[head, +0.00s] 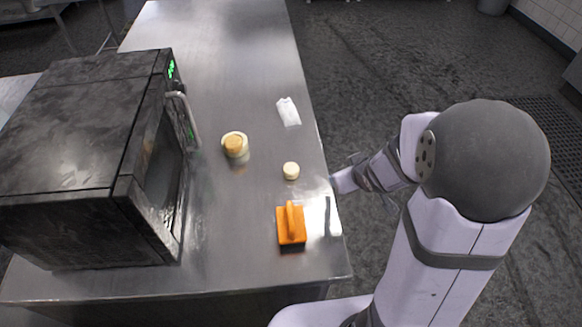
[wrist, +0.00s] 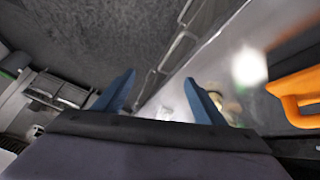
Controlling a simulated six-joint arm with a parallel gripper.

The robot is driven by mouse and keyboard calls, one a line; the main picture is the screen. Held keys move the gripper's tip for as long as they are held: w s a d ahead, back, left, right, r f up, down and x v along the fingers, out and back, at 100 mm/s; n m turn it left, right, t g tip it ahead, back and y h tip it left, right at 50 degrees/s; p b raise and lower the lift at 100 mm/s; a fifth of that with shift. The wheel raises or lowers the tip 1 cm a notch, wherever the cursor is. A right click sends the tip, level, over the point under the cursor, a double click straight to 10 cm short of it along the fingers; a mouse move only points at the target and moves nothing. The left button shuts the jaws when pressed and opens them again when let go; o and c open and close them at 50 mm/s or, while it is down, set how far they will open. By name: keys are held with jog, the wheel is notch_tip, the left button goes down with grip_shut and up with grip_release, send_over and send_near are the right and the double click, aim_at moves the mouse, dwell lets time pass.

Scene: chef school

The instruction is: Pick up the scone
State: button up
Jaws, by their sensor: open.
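A small pale round piece (head: 291,171) lies on the metal counter, in the middle of the head view. Left of it sits a wider cream round thing with a tan top (head: 235,145). Either could be the scone; I cannot tell which for sure. In the wrist view my gripper (wrist: 159,80) has its two blue fingers spread apart, with nothing between them. My arm reaches in from the right, its wrist by the counter's right edge, right of the pale piece. My fingertips are hard to make out in the head view.
An orange handled block (head: 291,226) stands nearer on the counter (head: 225,50); it also shows in the wrist view (wrist: 297,92). A white packet (head: 288,111) lies farther back. A dark microwave (head: 75,130) fills the left side. The counter's far part is clear.

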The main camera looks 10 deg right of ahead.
aim_at(297, 172)
jog(key=w+a+y, duration=0.1)
jog(key=w+a+n+t+y, duration=0.1)
jog(key=a, duration=0.1)
jog(key=w+a+n+t+y, duration=0.1)
jog(key=a+y, duration=0.1)
jog(key=shift+r+p, duration=0.2)
jog(key=shift+p, duration=0.2)
jog(key=a+y, duration=0.1)
jog(key=a+r+n+y, duration=0.1)
jog(key=a+y, duration=0.1)
jog(key=s+a+t+y, duration=0.1)
jog(key=a, duration=0.1)
jog(key=shift+s+r, duration=0.1)
jog(key=shift+r, duration=0.05)
notch_tip(297, 172, down, 4)
jog(key=shift+d+r, duration=0.1)
jog(key=shift+f, duration=0.4)
jog(key=shift+p+x, duration=0.55)
jog(key=shift+x, duration=0.6)
jog(key=shift+w+a+r+p, duration=0.1)
jog(key=shift+w+a+p, duration=0.2)
jog(key=shift+a, duration=0.1)
jog(key=p+x, duration=0.1)
jog(key=x, duration=0.2)
jog(key=shift+s+a+r, duration=0.1)
jog(key=shift+a+r, duration=0.05)
jog(key=shift+a, duration=0.1)
jog(key=shift+w+a+f+p, duration=0.3)
jog(key=shift+w+f+p, duration=0.05)
jog(key=shift+w, duration=0.15)
